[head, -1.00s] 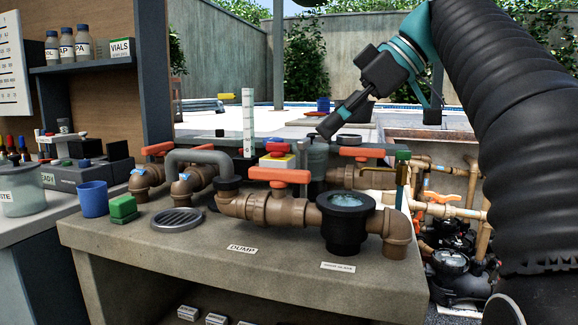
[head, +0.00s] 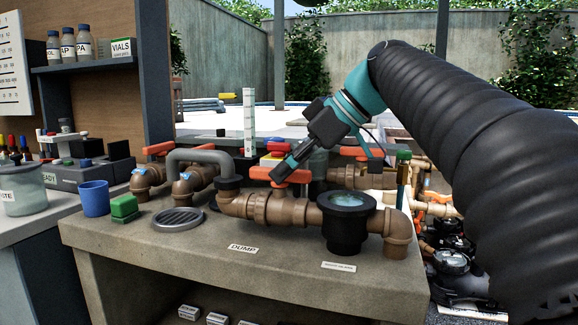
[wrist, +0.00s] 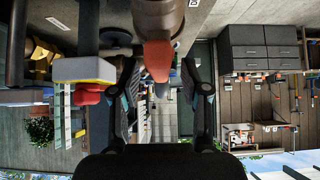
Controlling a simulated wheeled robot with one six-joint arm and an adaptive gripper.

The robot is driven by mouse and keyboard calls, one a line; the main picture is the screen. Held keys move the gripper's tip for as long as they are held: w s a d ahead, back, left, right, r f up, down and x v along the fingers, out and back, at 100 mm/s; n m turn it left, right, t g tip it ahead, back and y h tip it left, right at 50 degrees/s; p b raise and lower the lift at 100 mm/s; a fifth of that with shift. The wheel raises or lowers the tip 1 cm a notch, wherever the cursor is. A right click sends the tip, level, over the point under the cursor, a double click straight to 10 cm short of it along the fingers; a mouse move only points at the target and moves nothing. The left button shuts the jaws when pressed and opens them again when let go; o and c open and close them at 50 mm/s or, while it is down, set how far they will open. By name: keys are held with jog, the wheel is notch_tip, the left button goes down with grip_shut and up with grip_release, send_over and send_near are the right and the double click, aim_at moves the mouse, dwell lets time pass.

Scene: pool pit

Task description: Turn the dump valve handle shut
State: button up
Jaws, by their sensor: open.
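The dump valve handle (head: 262,173) is an orange lever on the brown valve body (head: 279,208), above the DUMP label (head: 242,248) on the bench. It lies roughly along the pipe. My gripper (head: 285,174) is over it from behind, and its fingers cover the handle's middle in the head view. In the wrist view the handle's orange end (wrist: 158,60) points between my two spread fingers (wrist: 163,84), one on each side with gaps. My gripper is open and empty. I cannot tell from these views whether a finger touches the handle.
A sight glass (head: 345,222) stands right of the valve. A grey hooked pipe (head: 200,155) and a white upright gauge (head: 249,122) stand to the left and behind.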

grip_shut()
jog(key=shift+f+m+t, duration=0.1)
jog(key=shift+m+t, duration=0.2)
jog(key=m+t+b, duration=0.1)
jog(key=m+t+h, duration=0.1)
jog(key=m, duration=0.1)
jog(key=shift+s+a+h+b, duration=0.2)
jog(key=shift+s+h+b, duration=0.1)
jog(key=shift+s+b, duration=0.1)
jog(key=m+h, duration=0.1)
jog(key=m+t+h, duration=0.1)
jog(key=m, duration=0.1)
jog(key=m+t, duration=0.1)
jog(key=m, duration=0.1)
jog(key=shift+s+a+h, duration=0.15)
jog(key=shift+a+h, duration=0.2)
jog(key=shift+h, duration=0.05)
jog(key=m+h, duration=0.1)
jog(key=m+t+h+p, duration=0.1)
jog(key=m, duration=0.1)
jog(key=m+h, duration=0.1)
jog(key=shift+a, duration=0.3)
jog(key=shift+a+m+h+p, duration=0.2)
jog(key=shift+m+h, duration=0.8)
jog(key=shift+m, duration=0.35)
jog(key=shift+a+m+h+p, duration=0.1)
jog(key=shift+m+h+p, duration=0.05)
jog(key=shift+m+h, duration=1.05)
jog(key=shift+f+m, duration=0.1)
jog(key=shift+m, duration=0.15)
